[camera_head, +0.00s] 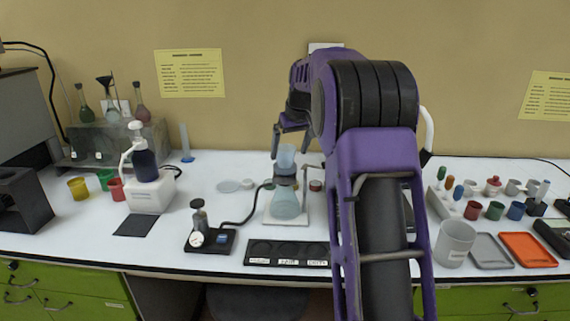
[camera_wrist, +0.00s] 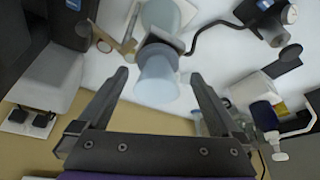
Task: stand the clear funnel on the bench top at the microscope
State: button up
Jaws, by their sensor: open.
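The clear, bluish funnel (camera_head: 286,156) sits on a dark holder above a flask (camera_head: 286,203) on a small stand, mid-bench. In the wrist view the funnel (camera_wrist: 157,76) shows between and beyond my fingertips. My gripper (camera_head: 289,148) is open, pointing down at the funnel from behind it. Its fingers (camera_wrist: 160,78) stand apart on either side with nothing held; I cannot tell if they touch the funnel. No microscope shows plainly. A dark and grey apparatus (camera_wrist: 48,75) at the left of the wrist view may be it; my arm hides that area in the head view.
A black labelled tray (camera_head: 288,253) lies in front of the stand. A grey cup (camera_head: 455,243), grey tray (camera_head: 491,251) and orange tray (camera_head: 528,249) are right. Bench is clear around (camera_head: 220,205).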

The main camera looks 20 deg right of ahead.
aim_at(287, 167)
jog(key=x, duration=0.5)
jog(key=shift+w+d+f, duration=0.1)
jog(key=shift+w+f, duration=0.1)
jog(key=shift+w, duration=0.2)
jog(key=c, duration=1.2)
